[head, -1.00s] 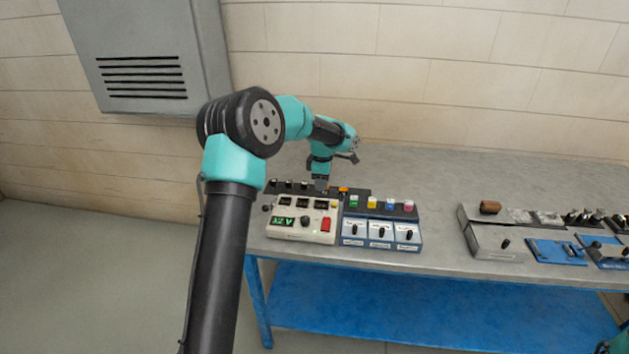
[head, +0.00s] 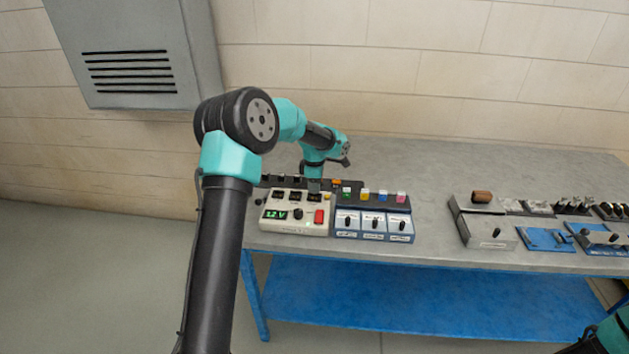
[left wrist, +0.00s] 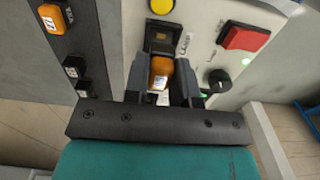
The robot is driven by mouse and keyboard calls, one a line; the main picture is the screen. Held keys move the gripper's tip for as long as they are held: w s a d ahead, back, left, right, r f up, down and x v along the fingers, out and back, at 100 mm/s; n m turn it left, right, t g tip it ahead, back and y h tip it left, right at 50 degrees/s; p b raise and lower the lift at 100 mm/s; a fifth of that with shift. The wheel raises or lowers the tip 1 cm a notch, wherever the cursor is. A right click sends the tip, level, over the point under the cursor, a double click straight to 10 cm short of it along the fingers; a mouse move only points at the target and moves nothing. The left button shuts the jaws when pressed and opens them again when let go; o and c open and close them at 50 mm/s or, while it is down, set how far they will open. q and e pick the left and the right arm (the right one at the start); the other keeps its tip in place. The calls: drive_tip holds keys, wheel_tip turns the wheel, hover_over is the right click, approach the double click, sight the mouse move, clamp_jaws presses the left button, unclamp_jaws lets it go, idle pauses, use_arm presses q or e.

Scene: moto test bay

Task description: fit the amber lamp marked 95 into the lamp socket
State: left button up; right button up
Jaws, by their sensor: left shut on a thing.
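My left gripper (head: 314,186) is over the back of the beige test box (head: 277,227) in the head view. In the left wrist view its two fingers (left wrist: 161,76) are shut on an amber lamp (left wrist: 160,70). The lamp's white label shows, but its number is too small to read. A black socket opening (left wrist: 161,37) on the beige panel lies just beyond the lamp; I cannot tell whether the lamp touches it or has entered it. My right gripper is not in view; only a bit of that arm shows at lower right.
A dark rack (left wrist: 70,40) with more lamps stands left of the fingers. A red switch (left wrist: 243,37), a yellow button (left wrist: 162,6) and a black knob (left wrist: 217,80) are close by. A blue switch box (head: 374,232) adjoins the test box. Bare bench lies to its right.

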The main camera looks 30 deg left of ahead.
use_arm(q)
drive_tip(key=shift+f, duration=0.55)
drive_tip(key=shift+f, duration=0.55)
idle(1.6)
drive_tip(key=o, duration=1)
drive_tip(key=shift+r, duration=0.15)
drive_tip(key=shift+r, duration=3.35)
